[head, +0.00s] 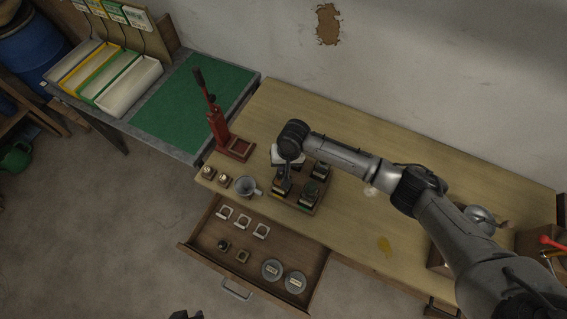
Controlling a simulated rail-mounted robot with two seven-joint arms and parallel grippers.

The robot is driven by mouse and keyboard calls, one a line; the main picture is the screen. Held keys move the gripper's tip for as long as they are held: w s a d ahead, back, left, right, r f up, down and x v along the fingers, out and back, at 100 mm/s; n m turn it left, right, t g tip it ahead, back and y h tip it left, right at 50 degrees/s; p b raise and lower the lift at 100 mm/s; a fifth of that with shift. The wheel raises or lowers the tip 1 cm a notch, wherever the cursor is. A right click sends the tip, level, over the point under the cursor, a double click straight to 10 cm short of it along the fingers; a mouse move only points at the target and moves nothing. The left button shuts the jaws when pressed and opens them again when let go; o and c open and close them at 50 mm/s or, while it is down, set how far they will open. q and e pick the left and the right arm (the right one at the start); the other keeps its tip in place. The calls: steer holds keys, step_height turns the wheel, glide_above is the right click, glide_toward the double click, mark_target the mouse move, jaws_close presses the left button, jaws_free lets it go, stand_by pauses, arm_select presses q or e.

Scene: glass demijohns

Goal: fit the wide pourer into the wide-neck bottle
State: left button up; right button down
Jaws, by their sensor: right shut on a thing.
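My right arm reaches in from the right edge. Its gripper (284,184) points down over the left part of a wooden crate (296,206) on the bench. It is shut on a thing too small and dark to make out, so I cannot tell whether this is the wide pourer. Dark glass bottles stand in the crate, one at the front right (309,192) and one behind it (319,171). The gripper and wrist partly hide the crate's left side. I cannot tell which bottle has the wide neck, or whether the held thing touches one. My left gripper is not clearly visible.
A red lever press (220,128) stands left of the crate, with a grey mug-like vessel (246,186) in front. The open drawer (212,257) holds pale square pieces, small parts and two round lids (271,269). The bench (370,220) has clear room right of the crate.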

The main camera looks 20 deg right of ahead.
stand_by(0.4)
steer(key=shift+f+p, duration=0.2)
steer(key=shift+p, duration=0.25)
stand_by(0.3)
stand_by(0.7)
steer(key=c, duration=1.2)
jaws_free()
steer(key=shift+o, duration=0.2)
steer(key=shift+r, duration=0.1)
steer(key=shift+s+d+r+p, duration=0.1)
steer(key=shift+d+r+p, duration=0.1)
steer(key=shift+r+p, duration=1.25)
steer(key=r+p, duration=0.1)
steer(key=p, duration=0.1)
steer(key=r+p, duration=0.1)
steer(key=p, duration=0.1)
steer(key=shift+d+r, duration=0.3)
steer(key=shift+r, duration=0.1)
